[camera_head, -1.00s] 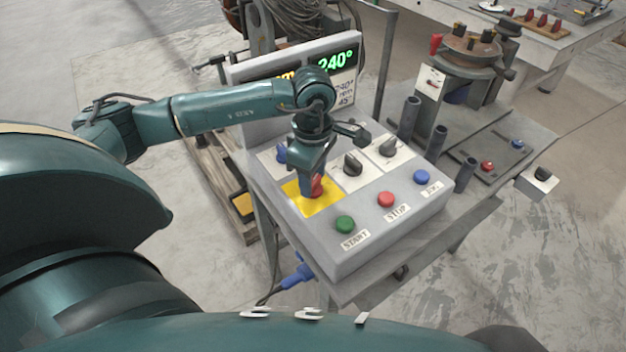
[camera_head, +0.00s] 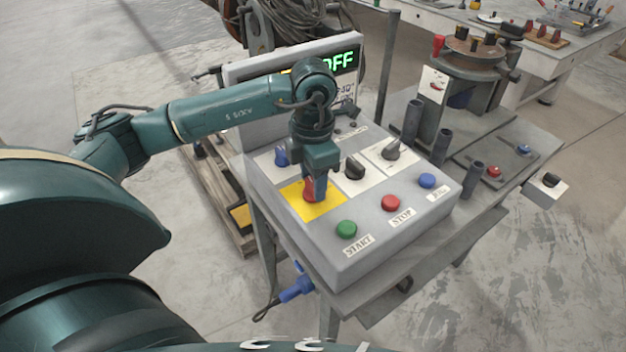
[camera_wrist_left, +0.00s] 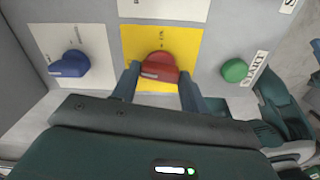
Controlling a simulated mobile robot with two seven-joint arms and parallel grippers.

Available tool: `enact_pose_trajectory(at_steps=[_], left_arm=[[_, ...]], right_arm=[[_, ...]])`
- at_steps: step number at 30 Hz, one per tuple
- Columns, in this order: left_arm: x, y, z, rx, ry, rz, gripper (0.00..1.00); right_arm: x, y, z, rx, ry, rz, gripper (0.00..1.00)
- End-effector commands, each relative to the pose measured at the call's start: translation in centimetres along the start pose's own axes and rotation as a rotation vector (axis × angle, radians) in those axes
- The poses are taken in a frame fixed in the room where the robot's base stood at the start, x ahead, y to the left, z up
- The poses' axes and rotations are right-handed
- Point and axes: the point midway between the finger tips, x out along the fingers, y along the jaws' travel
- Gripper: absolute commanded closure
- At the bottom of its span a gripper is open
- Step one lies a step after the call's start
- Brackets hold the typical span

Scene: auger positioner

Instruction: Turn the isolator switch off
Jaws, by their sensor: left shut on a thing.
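The isolator switch is a red rotary knob (camera_head: 309,190) on a yellow plate (camera_head: 326,206) at the front left of the grey control box. It also shows in the left wrist view (camera_wrist_left: 160,68), with its handle lying across between the fingers. My left gripper (camera_head: 313,196) points down over the plate and is shut on the red knob; it partly hides the knob in the head view. In the left wrist view the fingers (camera_wrist_left: 157,85) stand at either side of the knob. The display (camera_head: 341,61) behind reads "OFF", its left part hidden by my arm. My right gripper is not in view.
The box carries a blue knob (camera_head: 281,155), black knobs (camera_head: 355,167), and green START (camera_head: 346,229), red STOP (camera_head: 391,203) and blue (camera_head: 427,181) buttons close by. Upright grey posts (camera_head: 441,147) stand to the right. A blue plug (camera_head: 297,288) hangs below.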

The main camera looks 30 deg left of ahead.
Motion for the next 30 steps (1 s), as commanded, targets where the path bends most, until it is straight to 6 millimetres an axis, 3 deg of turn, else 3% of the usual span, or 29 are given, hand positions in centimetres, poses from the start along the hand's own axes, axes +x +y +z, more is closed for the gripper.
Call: enact_pose_trajectory(at_steps=[12, 28, 29, 30], left_arm=[[-0.08, 0.07, 0.0, -0.174, 0.0, 0.002, 0.79], [-0.12, 0.09, 0.01, -0.194, -0.001, 0.002, 0.79], [-0.12, 0.09, 0.01, -0.195, -0.001, 0.002, 0.54], [-0.12, 0.08, 0.01, -0.194, -0.001, 0.002, 0.5]], right_arm=[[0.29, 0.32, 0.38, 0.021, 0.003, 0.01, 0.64], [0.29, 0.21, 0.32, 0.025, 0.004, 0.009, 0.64], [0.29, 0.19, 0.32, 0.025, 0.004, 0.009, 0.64], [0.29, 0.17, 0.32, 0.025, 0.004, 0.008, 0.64]])
